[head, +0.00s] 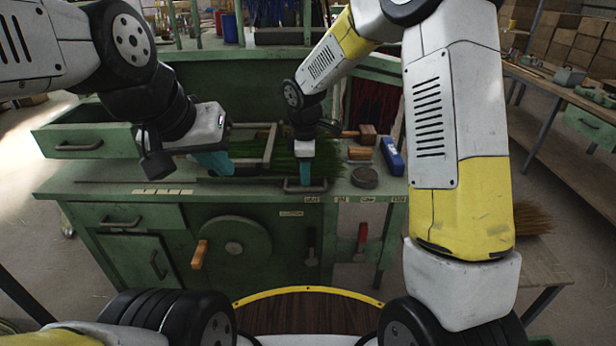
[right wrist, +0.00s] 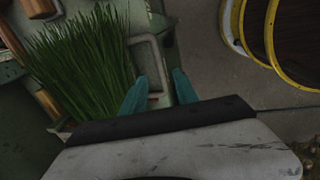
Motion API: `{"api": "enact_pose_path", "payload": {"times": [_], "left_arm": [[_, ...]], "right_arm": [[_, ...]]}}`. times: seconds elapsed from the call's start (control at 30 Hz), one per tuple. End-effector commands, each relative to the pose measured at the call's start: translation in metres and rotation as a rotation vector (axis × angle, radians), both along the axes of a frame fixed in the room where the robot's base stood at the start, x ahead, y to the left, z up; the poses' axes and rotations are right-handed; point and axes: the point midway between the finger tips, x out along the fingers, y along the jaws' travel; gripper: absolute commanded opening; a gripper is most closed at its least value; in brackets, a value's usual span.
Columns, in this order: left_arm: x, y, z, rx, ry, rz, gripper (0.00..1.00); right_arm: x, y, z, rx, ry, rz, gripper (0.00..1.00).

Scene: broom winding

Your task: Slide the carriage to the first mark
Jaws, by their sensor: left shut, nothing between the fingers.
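My right gripper (head: 306,174) points down at this handle. In the right wrist view its teal fingers (right wrist: 160,82) are apart, with part of the handle (right wrist: 150,42) between them; a gap shows, and contact is not clear. Small pale labels, the nearest mark (head: 311,199) just below the handle, run rightward along the bench edge. My left gripper (head: 214,163) is shut and empty over the bench's left part.
A blue block (head: 391,156) and a dark round puck (head: 365,178) sit right of the handle. A wheel crank (head: 231,249) with a wooden knob is on the bench front. Red-handled lever (head: 361,238) hangs below the labels. An open drawer (head: 85,140) juts out left.

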Motion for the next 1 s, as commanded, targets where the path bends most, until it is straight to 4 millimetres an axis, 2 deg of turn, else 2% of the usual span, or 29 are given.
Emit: {"api": "enact_pose_path", "payload": {"times": [0.1, 0.3, 0.47, 0.7, 0.77, 0.9, 1.0], "left_arm": [[0.000, 0.000, 0.000, 0.000, 0.000, 0.000, 0.00], [0.000, 0.000, 0.000, 0.000, 0.000, 0.000, 0.00], [0.000, 0.000, 0.000, 0.000, 0.000, 0.000, 0.00], [0.000, 0.000, 0.000, 0.000, 0.000, 0.000, 0.00], [0.000, 0.000, 0.000, 0.000, 0.000, 0.000, 0.00], [0.000, 0.000, 0.000, 0.000, 0.000, 0.000, 0.00], [0.000, 0.000, 0.000, 0.000, 0.000, 0.000, 0.00]], "right_arm": [[0.003, 0.000, -0.022, -0.002, 0.005, -0.001, 0.36], [0.008, -0.001, -0.048, -0.001, 0.003, -0.002, 0.36], [0.010, 0.000, -0.057, 0.001, 0.000, -0.003, 0.36], [0.010, -0.001, -0.058, 0.001, 0.000, -0.003, 0.36], [0.010, -0.001, -0.057, 0.001, 0.000, -0.003, 0.26], [0.010, -0.001, -0.057, 0.001, 0.000, -0.004, 0.00], [0.010, -0.001, -0.057, 0.001, 0.000, -0.004, 0.00]]}}
